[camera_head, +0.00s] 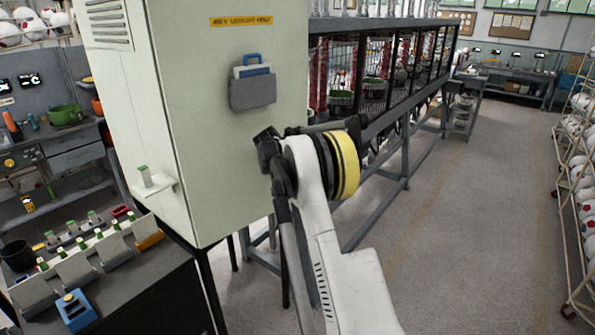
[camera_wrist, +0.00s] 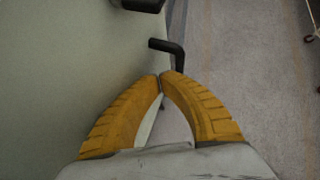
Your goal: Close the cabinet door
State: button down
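The pale green cabinet (camera_head: 215,150) stands at the left centre of the head view, with a yellow label and a grey document pocket on its broad panel. I cannot tell from here whether its door is open or how far. My gripper's fingers are hidden behind my wrist in the head view. In the wrist view my gripper (camera_wrist: 161,76) has its two orange fingers brought together at the tips, with nothing seen between them. A pale green surface (camera_wrist: 60,70) lies close on the left there. A black bent handle (camera_wrist: 172,48) is just beyond the fingertips; I cannot tell whether they touch.
A dark workbench (camera_head: 150,290) with several small white stands and a blue box is at the lower left. A long grey caged rack (camera_head: 385,110) runs behind my arm. A ball rack (camera_head: 580,170) stands at far right. The floor (camera_head: 470,210) between is clear.

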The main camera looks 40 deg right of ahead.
jog(key=w+n+t+p, duration=0.1)
jog(key=w, duration=0.7)
jog(key=shift+w+a+r+n+y, duration=0.25)
jog(key=shift+a+n+y, duration=0.05)
jog(key=shift+a, duration=0.05)
